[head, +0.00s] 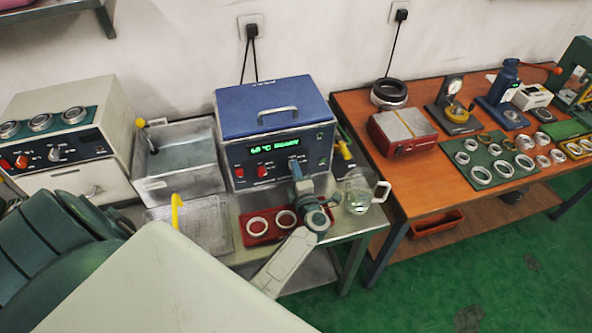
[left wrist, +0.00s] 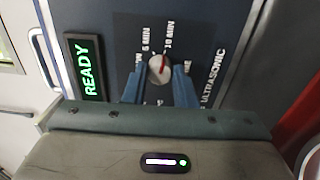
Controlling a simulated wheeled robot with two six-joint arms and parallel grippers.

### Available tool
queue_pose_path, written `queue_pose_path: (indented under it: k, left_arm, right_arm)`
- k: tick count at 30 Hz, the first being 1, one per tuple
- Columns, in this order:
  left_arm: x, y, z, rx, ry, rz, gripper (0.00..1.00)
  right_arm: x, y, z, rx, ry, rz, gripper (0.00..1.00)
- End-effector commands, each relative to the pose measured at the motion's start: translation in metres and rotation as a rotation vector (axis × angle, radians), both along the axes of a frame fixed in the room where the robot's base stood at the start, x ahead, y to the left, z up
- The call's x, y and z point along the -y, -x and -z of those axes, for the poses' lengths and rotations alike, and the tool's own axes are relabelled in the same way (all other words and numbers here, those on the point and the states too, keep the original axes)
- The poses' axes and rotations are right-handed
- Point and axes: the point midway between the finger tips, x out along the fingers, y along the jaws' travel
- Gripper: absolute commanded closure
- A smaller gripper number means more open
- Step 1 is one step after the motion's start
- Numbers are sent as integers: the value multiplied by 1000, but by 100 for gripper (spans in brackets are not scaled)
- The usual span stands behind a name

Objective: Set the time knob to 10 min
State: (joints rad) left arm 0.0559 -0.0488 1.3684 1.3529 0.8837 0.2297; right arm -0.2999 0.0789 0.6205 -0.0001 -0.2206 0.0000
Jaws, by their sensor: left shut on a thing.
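The time knob (left wrist: 157,69) is a pale round dial on the dark front panel of the blue ultrasonic cleaner (head: 272,104). In the left wrist view its red pointer leans up and slightly right, toward the "10 MIN" label (left wrist: 169,36); the "6 MIN" label (left wrist: 146,40) is to its left. My left gripper (left wrist: 157,86) has its blue fingers on either side of the knob and is shut on it. In the head view the left gripper (head: 296,166) is at the panel's right part and covers the knob. My right gripper is not in view.
The green display (head: 274,145) on the panel reads READY. A red tray with rings (head: 258,240) and a glass jug (head: 358,190) stand close in front of the cleaner. A metal basin (head: 177,160) is to its left. An orange workbench (head: 430,190) with rings is to the right.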

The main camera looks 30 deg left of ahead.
Motion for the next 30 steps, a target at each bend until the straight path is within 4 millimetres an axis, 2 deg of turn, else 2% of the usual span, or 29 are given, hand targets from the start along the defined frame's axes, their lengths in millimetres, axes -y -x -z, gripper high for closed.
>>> queue_pose_path:
  k: [11,12,15,25,30]
  left_arm:
    - [-1,0,0,-2,-5,0,98]
    - [-1,0,0,-3,-4,0,70]
    - [0,0,0,-3,-4,0,54]
    - [3,2,0,-4,-2,0,54]
    - [21,19,1,-6,0,-1,54]
  right_arm:
    - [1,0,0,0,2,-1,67]
    - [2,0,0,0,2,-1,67]
    - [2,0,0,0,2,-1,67]
    - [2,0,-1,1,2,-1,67]
    - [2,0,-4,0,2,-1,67]
